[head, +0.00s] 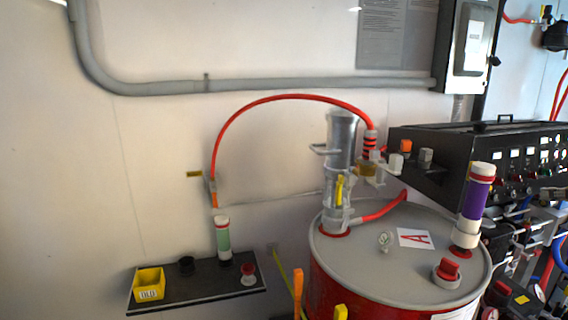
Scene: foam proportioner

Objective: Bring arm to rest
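Neither of my grippers shows in the head view, and no part of my arms can be made out. A red drum (330,285) with a grey lid (350,268) stands at the lower right. A red hose (290,97) arches from beside the pump top to a wall fitting at the left.
A purple-and-white cylinder (474,205) stands on the drum. A black control panel (440,153) fills the right.

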